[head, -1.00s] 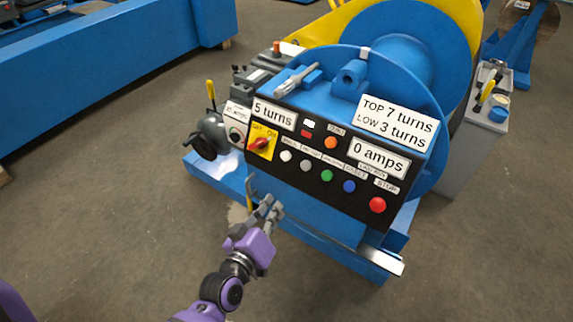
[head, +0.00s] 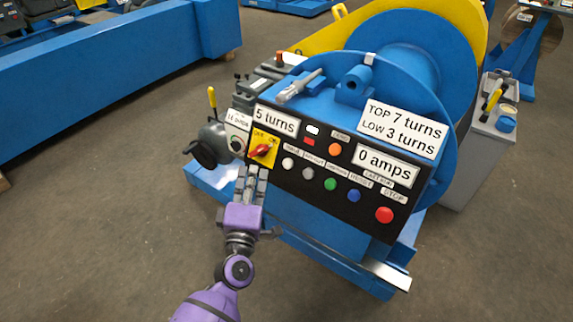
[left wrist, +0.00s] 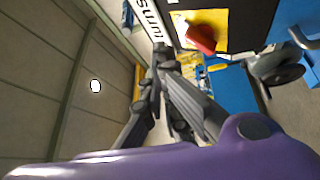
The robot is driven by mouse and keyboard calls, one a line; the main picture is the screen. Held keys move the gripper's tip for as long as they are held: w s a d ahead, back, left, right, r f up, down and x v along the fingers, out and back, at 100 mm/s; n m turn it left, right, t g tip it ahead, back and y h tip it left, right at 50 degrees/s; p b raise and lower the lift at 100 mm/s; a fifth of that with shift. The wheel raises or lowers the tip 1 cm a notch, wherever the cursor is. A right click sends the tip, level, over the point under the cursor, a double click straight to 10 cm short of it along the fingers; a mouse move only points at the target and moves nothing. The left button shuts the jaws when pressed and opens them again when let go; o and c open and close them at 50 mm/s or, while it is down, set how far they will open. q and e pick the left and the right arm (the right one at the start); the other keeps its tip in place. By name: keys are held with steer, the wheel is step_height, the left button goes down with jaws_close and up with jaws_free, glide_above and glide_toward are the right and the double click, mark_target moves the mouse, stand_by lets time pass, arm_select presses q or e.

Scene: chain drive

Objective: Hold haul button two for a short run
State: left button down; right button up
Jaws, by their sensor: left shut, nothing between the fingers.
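The black control panel (head: 300,205) on the blue winch carries a row of buttons: white (head: 288,164), grey (head: 308,173), green (head: 330,184), blue (head: 354,196) and a red stop button (head: 383,214). The small labels above the row are too blurred to tell which is haul button two. My left gripper (head: 254,172) is shut and empty, in front of the panel's left end, just below the red rotary switch (head: 262,149) and left of the white button. In the left wrist view its fingers (left wrist: 164,58) point toward the panel edge, near the red switch (left wrist: 201,38). My right gripper is not in view.
Displays read 5 turns (head: 274,121) and 0 amps (head: 385,166). A sign (head: 402,130) reads top 7 turns, low 3 turns. An orange button (head: 335,149) sits above the row. A grey cabinet (head: 482,150) stands at right. The floor at left is clear.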

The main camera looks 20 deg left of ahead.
mark_target(288, 164)
arm_select(q)
steer(key=w+d+f+b, duration=0.2)
steer(key=w+f+b, duration=0.1)
steer(key=w, duration=0.4)
steer(key=shift+d+f+b, duration=0.2)
steer(key=shift+f+b, duration=0.2)
steer(key=shift+b, duration=0.1)
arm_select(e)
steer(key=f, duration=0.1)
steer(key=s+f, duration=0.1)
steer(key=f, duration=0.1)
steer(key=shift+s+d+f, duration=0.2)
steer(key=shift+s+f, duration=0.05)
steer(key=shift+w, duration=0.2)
arm_select(q)
steer(key=shift+w, duration=0.1)
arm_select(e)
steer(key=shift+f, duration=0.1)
arm_select(q)
steer(key=shift+w+d+f, duration=0.1)
steer(key=shift+w+f, duration=0.1)
steer(key=shift+w, duration=0.05)
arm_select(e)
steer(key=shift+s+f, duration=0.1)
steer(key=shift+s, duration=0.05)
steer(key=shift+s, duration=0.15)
